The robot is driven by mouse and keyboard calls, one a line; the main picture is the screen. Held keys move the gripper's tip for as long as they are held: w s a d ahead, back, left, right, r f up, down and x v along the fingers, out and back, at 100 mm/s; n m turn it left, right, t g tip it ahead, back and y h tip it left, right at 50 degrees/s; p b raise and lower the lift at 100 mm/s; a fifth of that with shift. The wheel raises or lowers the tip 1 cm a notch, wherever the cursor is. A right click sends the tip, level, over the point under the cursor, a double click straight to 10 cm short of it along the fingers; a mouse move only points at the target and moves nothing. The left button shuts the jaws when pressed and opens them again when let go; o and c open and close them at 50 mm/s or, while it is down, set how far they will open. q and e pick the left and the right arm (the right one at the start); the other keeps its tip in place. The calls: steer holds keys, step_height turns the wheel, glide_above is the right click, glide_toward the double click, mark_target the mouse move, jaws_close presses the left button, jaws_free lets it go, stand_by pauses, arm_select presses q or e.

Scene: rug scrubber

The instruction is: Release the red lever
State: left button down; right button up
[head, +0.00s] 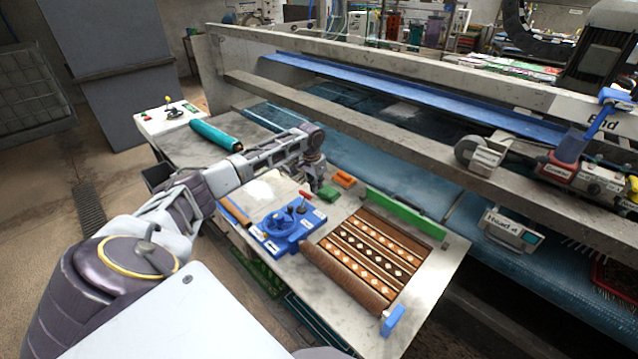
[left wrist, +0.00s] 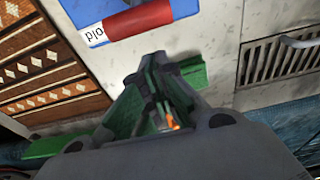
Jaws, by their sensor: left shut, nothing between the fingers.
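The red lever (head: 305,194) shows as a small red handle at the far right end of the blue control block (head: 272,240), which sits on the grey table. In the left wrist view, a red bar (left wrist: 138,20) lies against a blue piece (left wrist: 85,10) with a partly cut-off white label. My left gripper (head: 317,189) points down just beyond the red handle, close beside it. In the wrist view its fingers (left wrist: 157,62) are together and empty, near the red bar. I cannot tell whether they touch it. My right gripper is not in view.
A patterned rug (head: 375,247), partly rolled, covers the table's right part. A teal roll (head: 215,135) lies at the back left. A long grey beam (head: 400,135) runs behind.

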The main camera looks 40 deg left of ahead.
arm_select(q)
steer(key=shift+s+r+p, duration=0.2)
steer(key=shift+s+p, duration=0.15)
steer(key=shift+s, duration=0.7)
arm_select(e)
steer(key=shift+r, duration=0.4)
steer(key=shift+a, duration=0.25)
arm_select(q)
steer(key=shift+w, duration=0.1)
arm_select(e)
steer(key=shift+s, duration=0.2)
